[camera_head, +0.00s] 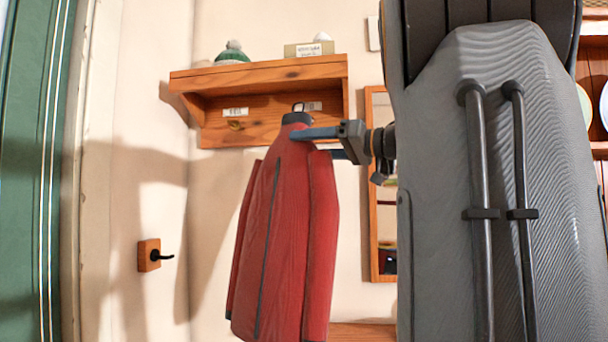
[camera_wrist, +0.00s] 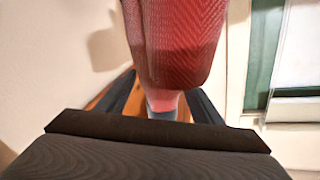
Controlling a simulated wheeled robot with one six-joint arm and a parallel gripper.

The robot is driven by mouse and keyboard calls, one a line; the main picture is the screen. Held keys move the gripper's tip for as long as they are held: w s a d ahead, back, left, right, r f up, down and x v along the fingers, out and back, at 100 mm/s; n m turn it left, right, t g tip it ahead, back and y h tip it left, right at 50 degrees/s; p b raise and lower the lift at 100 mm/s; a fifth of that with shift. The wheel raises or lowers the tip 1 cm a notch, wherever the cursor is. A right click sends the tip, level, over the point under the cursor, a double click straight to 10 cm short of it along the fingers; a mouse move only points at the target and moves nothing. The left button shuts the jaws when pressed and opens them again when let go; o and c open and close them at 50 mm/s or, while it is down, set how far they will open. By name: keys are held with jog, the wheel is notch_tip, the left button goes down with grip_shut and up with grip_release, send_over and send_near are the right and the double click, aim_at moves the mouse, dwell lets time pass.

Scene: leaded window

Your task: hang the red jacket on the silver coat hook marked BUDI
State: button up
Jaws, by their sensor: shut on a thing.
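The red jacket (camera_head: 272,235) hangs upright in the head view, with a dark zip and a dark collar topped by a small loop (camera_head: 298,107). My gripper (camera_head: 316,137) comes from the right and is shut on the jacket just below the collar. The jacket (camera_wrist: 178,40) also fills the upper middle of the wrist view, between the fingers of my gripper (camera_wrist: 160,100). The loop shows in front of the rack's board, beside a white label (camera_head: 313,106) whose text I cannot read. No silver hook is visible; I cannot tell whether the loop touches one.
The wooden shelf rack (camera_head: 258,73) carries a green hat (camera_head: 232,52) and a box (camera_head: 309,49). A brass-coloured hook (camera_head: 236,125) sits under another label (camera_head: 236,112). A black hook on a wooden block (camera_head: 149,255) is lower left. A wood-framed mirror (camera_head: 374,190) stands right.

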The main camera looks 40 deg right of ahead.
jog(key=shift+s+d+r, duration=0.2)
jog(key=shift+s+r, duration=0.25)
jog(key=shift+r, duration=0.1)
jog(key=w+d+f, duration=0.1)
jog(key=w+d, duration=0.5)
jog(key=shift+w+d+f+p, duration=0.3)
jog(key=shift+w+d, duration=0.1)
dwell(0.8)
jog(key=shift+w+f, duration=0.1)
jog(key=shift+f, duration=0.1)
dwell(0.6)
